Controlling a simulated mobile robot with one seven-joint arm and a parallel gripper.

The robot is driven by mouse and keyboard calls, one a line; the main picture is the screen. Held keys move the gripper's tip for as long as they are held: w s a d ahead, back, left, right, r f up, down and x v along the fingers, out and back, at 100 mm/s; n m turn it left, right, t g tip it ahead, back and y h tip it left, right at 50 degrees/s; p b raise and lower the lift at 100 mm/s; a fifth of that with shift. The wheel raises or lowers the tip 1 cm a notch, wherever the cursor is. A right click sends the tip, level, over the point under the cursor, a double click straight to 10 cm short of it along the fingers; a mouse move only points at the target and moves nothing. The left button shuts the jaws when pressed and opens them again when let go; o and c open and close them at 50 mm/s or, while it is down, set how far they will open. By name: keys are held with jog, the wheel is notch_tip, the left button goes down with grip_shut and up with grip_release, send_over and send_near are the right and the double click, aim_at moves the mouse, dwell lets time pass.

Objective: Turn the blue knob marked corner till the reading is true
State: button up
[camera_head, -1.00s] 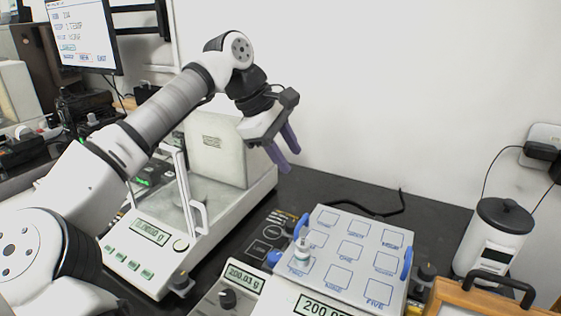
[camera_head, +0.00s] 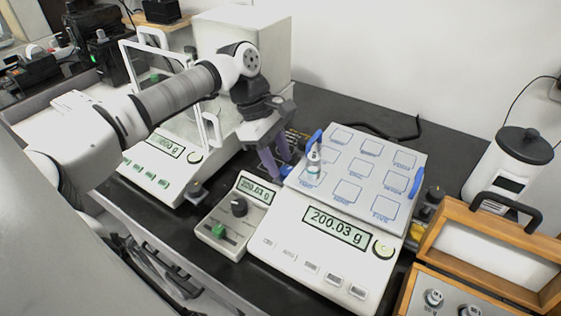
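The grey balance (camera_head: 263,236) shows 200.03 g on its front display (camera_head: 336,227). A small control box (camera_head: 222,240) to its left, with a black knob (camera_head: 239,208) and a green switch, appears to show 200.03 g too. A metal weight (camera_head: 314,160) stands on the left part of the marked pan. A blue knob (camera_head: 286,170) shows at the balance's left side; its marking is not readable. My gripper (camera_head: 276,164) points down there. Its two purple fingers are apart, tips close to the blue knob; contact cannot be told.
Blue handles (camera_head: 415,184) flank the pan. A glass-doored balance (camera_head: 150,178) stands to the left, close under my arm. A wooden case with weights (camera_head: 480,275) is at the front right, and a white canister (camera_head: 508,170) behind it. The table behind the pan is mostly clear.

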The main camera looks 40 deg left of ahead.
jog(key=shift+x, duration=0.9)
jog(key=c, duration=0.7)
jog(key=m, duration=0.2)
jog(key=m+g, duration=0.1)
jog(key=m, duration=0.1)
jog(key=shift+w+g, duration=0.3)
jog(key=o, duration=0.7)
